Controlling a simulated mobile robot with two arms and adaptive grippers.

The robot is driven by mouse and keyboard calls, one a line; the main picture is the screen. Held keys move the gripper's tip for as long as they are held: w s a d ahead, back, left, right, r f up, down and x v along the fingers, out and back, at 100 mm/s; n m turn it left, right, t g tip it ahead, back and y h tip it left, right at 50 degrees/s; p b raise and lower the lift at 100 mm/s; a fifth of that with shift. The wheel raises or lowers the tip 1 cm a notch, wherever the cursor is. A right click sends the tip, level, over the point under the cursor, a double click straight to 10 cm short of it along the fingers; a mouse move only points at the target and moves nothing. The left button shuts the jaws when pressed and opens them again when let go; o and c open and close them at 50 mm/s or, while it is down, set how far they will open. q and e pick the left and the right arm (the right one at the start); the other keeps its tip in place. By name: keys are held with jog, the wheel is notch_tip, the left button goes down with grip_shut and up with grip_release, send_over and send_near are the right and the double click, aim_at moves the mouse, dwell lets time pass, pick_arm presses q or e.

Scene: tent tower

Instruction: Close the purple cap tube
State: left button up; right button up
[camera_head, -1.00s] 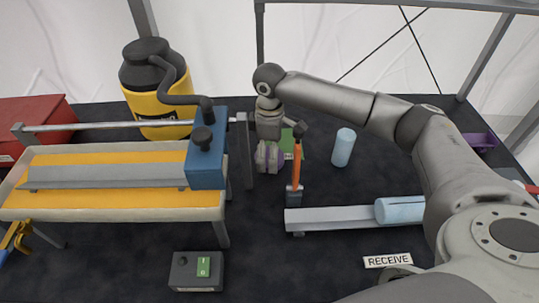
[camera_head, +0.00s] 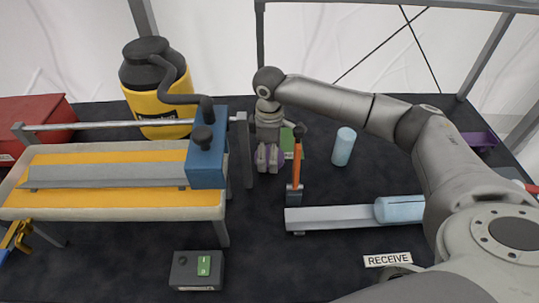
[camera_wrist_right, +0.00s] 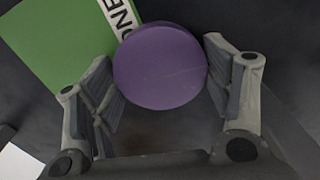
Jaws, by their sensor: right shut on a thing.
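The purple cap (camera_wrist_right: 160,65) is a round disc seen from above in the right wrist view, between the two fingers of my right gripper (camera_wrist_right: 162,88). The fingers are shut on its sides. In the head view the right gripper (camera_head: 268,158) points down, and bits of the purple cap (camera_head: 259,156) show around the fingers. The tube under the cap is hidden in both views. My left gripper is not in view.
A green card (camera_head: 290,143) lies beside the cap. A pale blue cylinder (camera_head: 343,147) stands further right. A blue block (camera_head: 207,160) on a yellow-topped table is at left.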

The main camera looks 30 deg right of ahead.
jog(key=shift+r, duration=0.1)
notch_tip(320, 180, up, 10)
jog(key=shift+b, duration=0.45)
